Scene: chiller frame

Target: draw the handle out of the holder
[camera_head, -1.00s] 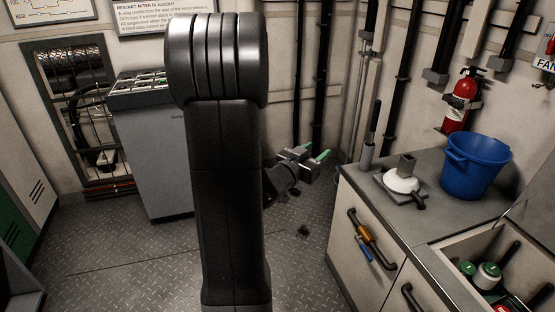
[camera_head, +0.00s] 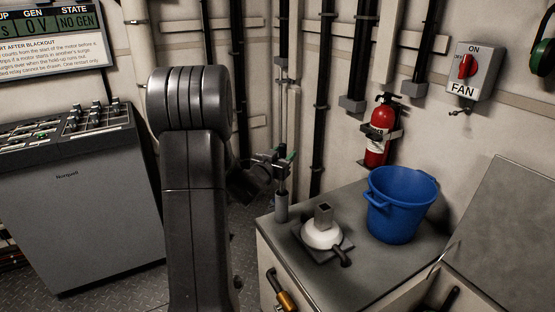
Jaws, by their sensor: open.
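The handle (camera_head: 282,181) is a slim dark upright bar. Its lower end stands in a grey cylindrical holder (camera_head: 281,208) at the back left corner of the grey counter. My own arm hides part of the wrist.
On the counter (camera_head: 372,275) stand a white domed fitting (camera_head: 321,236) with a square grey socket and a blue bucket (camera_head: 400,205). A fire extinguisher (camera_head: 377,135) and a fan switch (camera_head: 470,70) are on the wall. A grey cabinet (camera_head: 75,215) stands left.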

